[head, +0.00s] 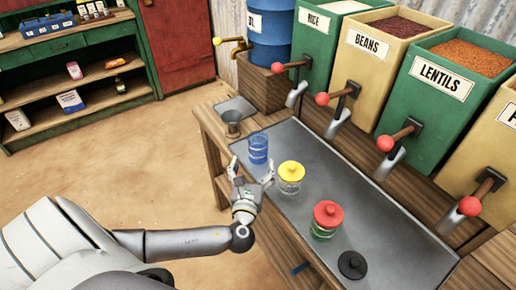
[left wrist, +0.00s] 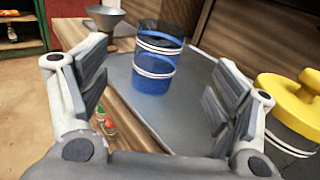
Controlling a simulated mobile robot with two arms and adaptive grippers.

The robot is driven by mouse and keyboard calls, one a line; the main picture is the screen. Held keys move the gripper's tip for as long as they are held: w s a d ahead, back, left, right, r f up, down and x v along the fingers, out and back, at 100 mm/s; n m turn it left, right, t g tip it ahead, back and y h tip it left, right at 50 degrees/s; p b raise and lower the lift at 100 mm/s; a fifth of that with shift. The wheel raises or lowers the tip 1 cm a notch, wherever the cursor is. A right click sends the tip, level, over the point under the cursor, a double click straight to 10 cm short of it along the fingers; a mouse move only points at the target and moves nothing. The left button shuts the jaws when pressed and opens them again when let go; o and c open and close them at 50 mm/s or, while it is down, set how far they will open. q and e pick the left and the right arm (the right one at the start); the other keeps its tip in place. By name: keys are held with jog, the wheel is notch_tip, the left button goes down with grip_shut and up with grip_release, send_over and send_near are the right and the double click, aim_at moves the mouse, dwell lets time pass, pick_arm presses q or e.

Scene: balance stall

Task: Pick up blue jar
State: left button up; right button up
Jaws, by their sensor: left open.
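The blue jar (head: 258,150) stands upright on the grey metal top of the counter, near its left end. It is see-through blue; in the left wrist view the blue jar (left wrist: 157,68) shows pale bands and a dark upper part. No lid shows on it. My left gripper (head: 253,173) is open, its fingers spread on the near side of the jar. In the left wrist view the jar appears in the gap between the fingers of my left gripper (left wrist: 160,88), a little beyond the tips. Nothing is held. My right gripper is out of view.
A jar with a yellow lid (head: 291,172) stands just right of my left gripper. Further right are a red-lidded jar (head: 327,216) and a black round lid (head: 352,265). A metal funnel (head: 231,120) is behind left. Labelled bins with red-knobbed levers line the back.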

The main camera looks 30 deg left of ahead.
aim_at(258, 142)
pick_arm(q)
jog(key=shift+w+a+r, duration=0.2)
jog(key=shift+w, duration=0.2)
jog(key=x, duration=0.4)
jog(key=shift+f, duration=0.1)
jog(key=p+x, duration=0.1)
jog(key=x, duration=0.3)
jog(key=shift+w+a+f, duration=0.1)
jog(key=shift+w+a, duration=0.05)
jog(key=shift+w, duration=0.2)
jog(key=shift+w+a+f, duration=0.1)
jog(key=shift+w+a, duration=0.15)
jog(key=shift+w, duration=0.25)
jog(key=shift+c, duration=0.3)
jog(key=c, duration=0.9)
jog(key=shift+c, duration=1.4)
